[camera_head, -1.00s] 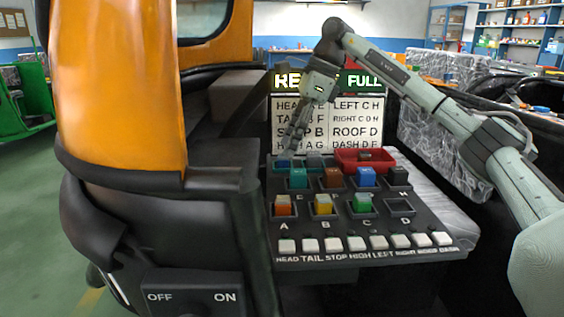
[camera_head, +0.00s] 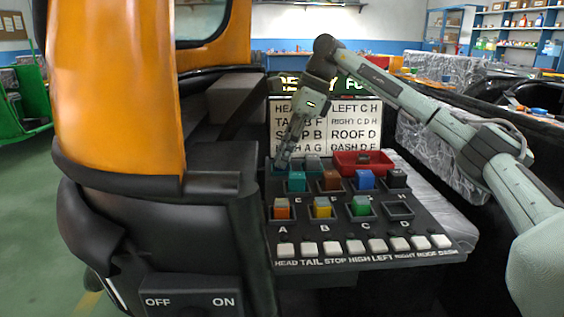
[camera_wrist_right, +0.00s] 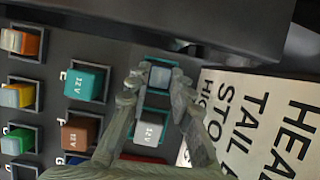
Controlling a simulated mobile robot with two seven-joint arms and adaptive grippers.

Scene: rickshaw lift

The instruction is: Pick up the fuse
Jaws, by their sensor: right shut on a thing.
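A grey-blue fuse (camera_wrist_right: 160,77) sits in the teal tray at the back of the fuse panel. My right gripper (camera_wrist_right: 159,84) has one finger on each side of it and is shut on it. The fuse still looks low in its tray place. In the head view, my right gripper (camera_head: 282,164) reaches down to the teal tray (camera_head: 326,171), and its fingers hide most of the held fuse there. A second grey fuse marked 12V (camera_wrist_right: 149,129) lies beside it in the tray. My left gripper is not in view.
A red tray (camera_head: 382,158) stands right of the teal tray. Several coloured fuses fill lettered sockets; socket D (camera_head: 399,210) looks empty. White switches (camera_head: 377,246) line the front. A label board (camera_head: 325,123) stands close behind the gripper. An orange body pillar (camera_head: 120,90) rises at left.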

